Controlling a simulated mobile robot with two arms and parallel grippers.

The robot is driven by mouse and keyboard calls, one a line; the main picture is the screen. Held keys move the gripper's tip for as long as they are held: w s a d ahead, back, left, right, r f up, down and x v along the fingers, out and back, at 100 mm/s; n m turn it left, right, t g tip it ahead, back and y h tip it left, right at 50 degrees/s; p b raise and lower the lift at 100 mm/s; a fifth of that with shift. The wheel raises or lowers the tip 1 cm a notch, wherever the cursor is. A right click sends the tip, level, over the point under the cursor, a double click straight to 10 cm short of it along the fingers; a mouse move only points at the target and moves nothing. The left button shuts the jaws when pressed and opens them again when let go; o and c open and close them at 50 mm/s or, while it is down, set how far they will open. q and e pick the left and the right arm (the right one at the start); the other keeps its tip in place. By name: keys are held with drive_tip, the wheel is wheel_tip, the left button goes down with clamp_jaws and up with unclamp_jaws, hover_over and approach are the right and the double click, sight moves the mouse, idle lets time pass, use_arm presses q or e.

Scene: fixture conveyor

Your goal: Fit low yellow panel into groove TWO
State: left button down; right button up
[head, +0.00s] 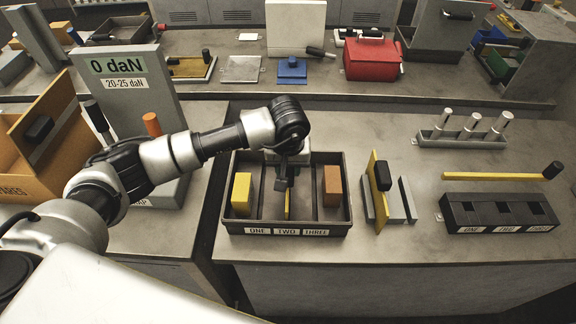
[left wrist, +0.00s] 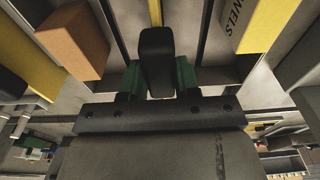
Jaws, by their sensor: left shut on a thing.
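My left gripper (head: 285,165) is over the middle of a dark tray (head: 240,226) with strips labelled ONE, TWO and THREE. In the left wrist view its green-padded fingers (left wrist: 158,80) are shut on a black handle (left wrist: 156,50). A thin yellow panel edge (left wrist: 155,12) shows beyond the handle. In the head view the low yellow panel (head: 287,207) shows as a narrow upright strip in the middle, behind label TWO (head: 286,232). The gripper hides most of it, so I cannot tell how deep it sits in the groove. My right gripper is not in view.
A yellow block (head: 241,193) stands at the tray's left and an orange block (head: 332,186) at its right. A taller yellow panel (head: 376,200) with a black handle leans in a grey slotted block (head: 402,203). A black three-slot block (head: 500,213) stands farther right.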

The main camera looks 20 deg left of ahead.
use_arm(q)
drive_tip(key=shift+f+b, duration=0.25)
drive_tip(key=shift+b, duration=0.1)
idle(0.7)
drive_tip(key=shift+f+b, duration=1.05)
drive_tip(key=shift+b, duration=0.05)
idle(0.8)
drive_tip(key=c, duration=0.7)
unclamp_jaws()
drive_tip(key=shift+c, duration=0.2)
drive_tip(key=r, duration=0.3)
drive_tip(key=r+b, duration=0.1)
drive_tip(key=r, duration=0.2)
drive_tip(key=s+r+b, duration=0.1)
drive_tip(key=r, duration=0.2)
drive_tip(key=shift+d+r, duration=0.15)
drive_tip(key=shift+r, duration=0.1)
drive_tip(key=shift+s+r, duration=0.15)
drive_tip(key=shift+r, duration=0.5)
